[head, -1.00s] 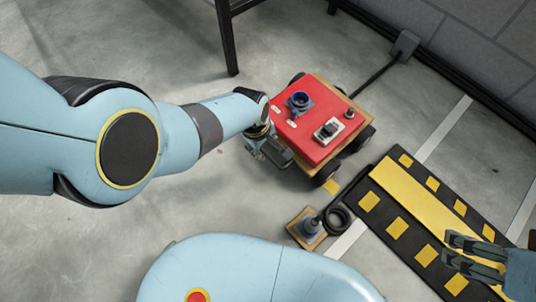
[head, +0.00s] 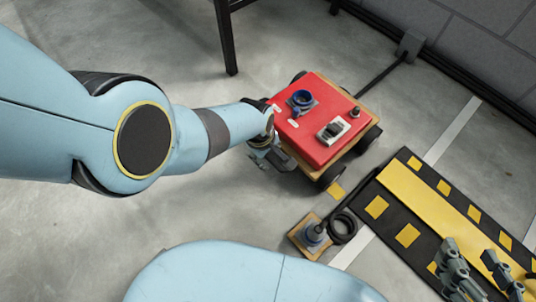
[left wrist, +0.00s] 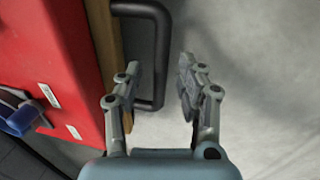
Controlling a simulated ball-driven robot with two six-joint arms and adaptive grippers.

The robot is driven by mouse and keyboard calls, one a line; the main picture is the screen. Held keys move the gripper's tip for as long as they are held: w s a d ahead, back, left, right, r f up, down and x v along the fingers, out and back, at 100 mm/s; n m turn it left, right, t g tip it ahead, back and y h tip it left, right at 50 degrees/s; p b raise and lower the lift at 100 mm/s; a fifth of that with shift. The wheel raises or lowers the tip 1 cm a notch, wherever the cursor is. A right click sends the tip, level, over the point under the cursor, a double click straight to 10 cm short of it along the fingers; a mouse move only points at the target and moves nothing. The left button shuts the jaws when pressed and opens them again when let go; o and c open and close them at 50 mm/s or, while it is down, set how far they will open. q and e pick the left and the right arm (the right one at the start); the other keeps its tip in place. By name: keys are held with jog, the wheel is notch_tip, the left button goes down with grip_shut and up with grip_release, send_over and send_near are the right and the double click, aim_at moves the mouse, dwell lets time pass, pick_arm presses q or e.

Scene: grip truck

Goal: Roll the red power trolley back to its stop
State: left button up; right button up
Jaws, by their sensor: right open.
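The red power trolley (head: 310,135) stands on black wheels at the centre of the head view, with a blue socket and a switch on its red top and a wooden base. Its dark handle (left wrist: 162,40) shows in the left wrist view beside the trolley's wooden edge. My left gripper (left wrist: 160,80) is open, with the handle bar between its two fingers in the picture; I cannot tell whether they touch it. My right gripper (head: 482,277) is open and empty over the striped ramp, away from the trolley. I cannot tell which thing is the stop.
A black-and-yellow striped ramp (head: 420,195) lies to the right of the trolley. A plug on a wooden block (head: 308,237) and a coiled cable (head: 343,225) lie in front. A black table leg (head: 225,40) stands behind.

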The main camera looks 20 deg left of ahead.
pick_arm(q)
jog(key=shift+c, duration=0.2)
grip_shut()
dwell(0.4)
